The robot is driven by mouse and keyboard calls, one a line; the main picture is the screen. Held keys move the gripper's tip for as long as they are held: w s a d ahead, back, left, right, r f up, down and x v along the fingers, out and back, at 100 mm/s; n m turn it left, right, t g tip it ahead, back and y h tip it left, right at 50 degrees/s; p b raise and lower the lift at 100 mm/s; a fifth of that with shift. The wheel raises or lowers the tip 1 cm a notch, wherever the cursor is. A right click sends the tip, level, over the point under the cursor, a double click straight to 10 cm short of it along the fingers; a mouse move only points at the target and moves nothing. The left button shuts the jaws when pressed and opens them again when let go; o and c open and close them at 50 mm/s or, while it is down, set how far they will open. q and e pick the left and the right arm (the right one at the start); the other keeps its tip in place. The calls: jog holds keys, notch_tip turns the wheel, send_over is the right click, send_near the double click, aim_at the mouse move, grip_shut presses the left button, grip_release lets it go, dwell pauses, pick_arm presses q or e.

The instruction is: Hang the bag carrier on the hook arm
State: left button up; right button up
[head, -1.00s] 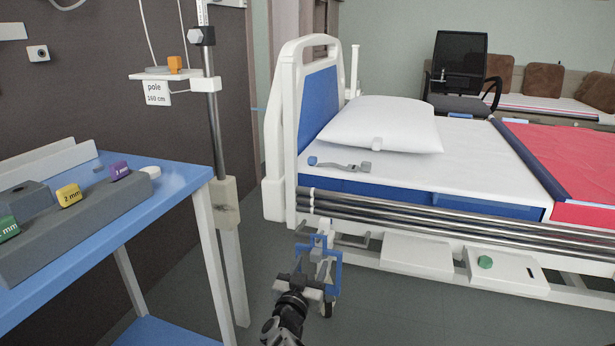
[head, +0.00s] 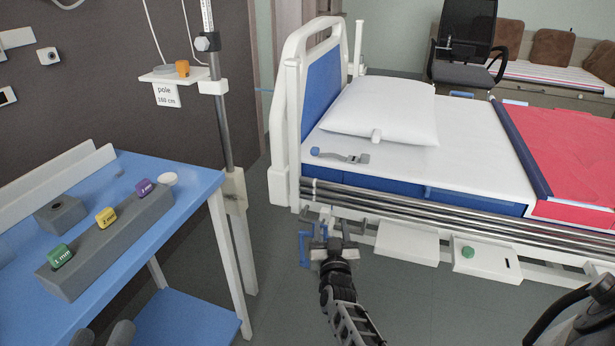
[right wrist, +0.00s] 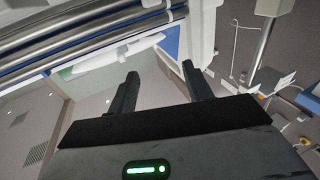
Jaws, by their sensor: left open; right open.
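A blue frame that looks like the bag carrier (head: 306,247) is low beside the head end of the bed, just left of my right gripper. Grey bracket parts (head: 325,218) below the bed rails may be the hook arm. Whether the carrier hangs on them I cannot tell. My right gripper (head: 328,246) is at the carrier in the head view, partly covering this spot. In the right wrist view its two fingers (right wrist: 160,88) are apart with nothing between them. My left gripper (head: 105,334) is open at the bottom left edge, over the blue table's side.
The bed (head: 460,170) with metal side rails stands close behind my right gripper. A blue table (head: 190,200) holds a grey block (head: 120,230) with coloured tags. A pole (head: 222,120) stands between table and bed. Grey floor (head: 265,300) is clear between them.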

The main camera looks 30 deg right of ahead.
pick_arm(q)
notch_tip(320, 180, up, 12)
jog(key=p, duration=1)
jog(key=shift+d, duration=0.2)
pick_arm(e)
jog(key=s+a+r+n+t+y, duration=0.1)
jog(key=s+a+r+n+y, duration=0.1)
jog(key=a+r, duration=0.3)
jog(key=s+a+r+n+y, duration=0.2)
jog(key=s+a+r+y, duration=0.2)
jog(key=r, duration=0.9)
jog(key=shift+s+a+r+n+t+y, duration=0.3)
jog(key=shift+a+t+y, duration=0.15)
jog(key=shift+a, duration=0.3)
pick_arm(q)
jog(key=shift+f, duration=0.15)
